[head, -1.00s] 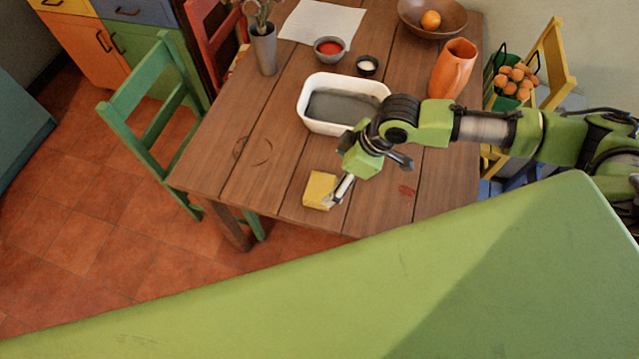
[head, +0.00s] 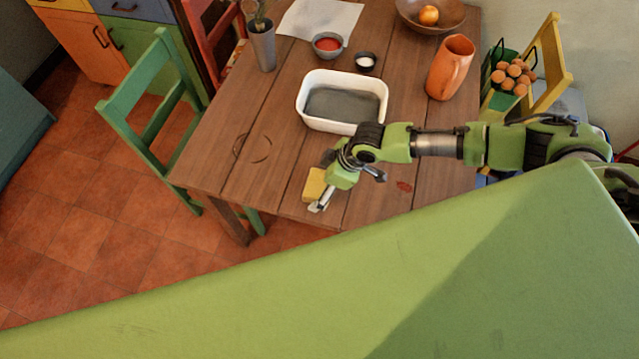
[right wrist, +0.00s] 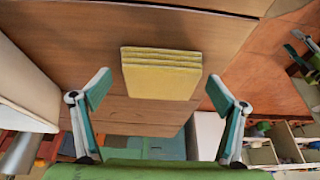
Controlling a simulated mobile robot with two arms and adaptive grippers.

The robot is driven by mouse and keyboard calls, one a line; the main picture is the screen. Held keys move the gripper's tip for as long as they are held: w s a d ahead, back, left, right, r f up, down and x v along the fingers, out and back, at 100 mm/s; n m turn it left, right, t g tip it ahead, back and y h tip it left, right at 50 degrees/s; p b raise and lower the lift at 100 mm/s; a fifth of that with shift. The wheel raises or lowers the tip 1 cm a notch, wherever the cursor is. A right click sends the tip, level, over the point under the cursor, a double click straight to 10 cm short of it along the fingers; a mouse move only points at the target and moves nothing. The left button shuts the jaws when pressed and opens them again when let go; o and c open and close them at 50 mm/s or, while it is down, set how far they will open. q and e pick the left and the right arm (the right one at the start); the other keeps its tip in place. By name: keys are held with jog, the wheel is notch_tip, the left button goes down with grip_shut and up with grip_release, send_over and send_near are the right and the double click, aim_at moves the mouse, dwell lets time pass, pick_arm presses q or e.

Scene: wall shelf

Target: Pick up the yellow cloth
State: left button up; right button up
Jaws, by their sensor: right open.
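The yellow cloth (head: 314,185) is a small folded block near the front edge of the wooden table in the head view. In the right wrist view the cloth (right wrist: 162,75) shows its stacked layers and lies centred ahead of my fingers. My right gripper (head: 324,184) is open beside the cloth, with its fingers to either side of it. In the right wrist view my right gripper (right wrist: 159,88) shows a gap between each fingertip and the cloth. The gripper partly hides the cloth in the head view. My left gripper is not in view.
On the table (head: 225,160), a white basin (head: 305,117) stands behind my right gripper. An orange pitcher (head: 451,68), a red-filled bowl (head: 327,45), a small white-filled bowl (head: 366,62) and a grey vase (head: 262,45) stand farther back. A green chair (head: 150,98) is at the left.

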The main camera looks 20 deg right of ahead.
jog(key=c, duration=1)
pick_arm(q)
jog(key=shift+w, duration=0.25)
pick_arm(e)
jog(key=shift+c, duration=0.3)
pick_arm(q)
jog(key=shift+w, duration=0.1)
pick_arm(e)
jog(key=shift+r, duration=0.1)
jog(key=shift+r, duration=0.5)
jog(key=s+r, duration=0.1)
jog(key=r, duration=0.1)
jog(key=s+a+r+b, duration=0.1)
jog(key=r, duration=0.2)
jog(key=s+a+r, duration=0.1)
jog(key=s+r, duration=0.1)
jog(key=shift+a+r, duration=0.2)
jog(key=shift+a, duration=0.05)
pick_arm(q)
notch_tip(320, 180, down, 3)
jog(key=shift+b, duration=1)
pick_arm(e)
jog(key=s+a+r, duration=0.4)
jog(key=s, duration=0.4)
jog(key=shift+a+r, duration=0.25)
jog(key=shift+a, duration=0.15)
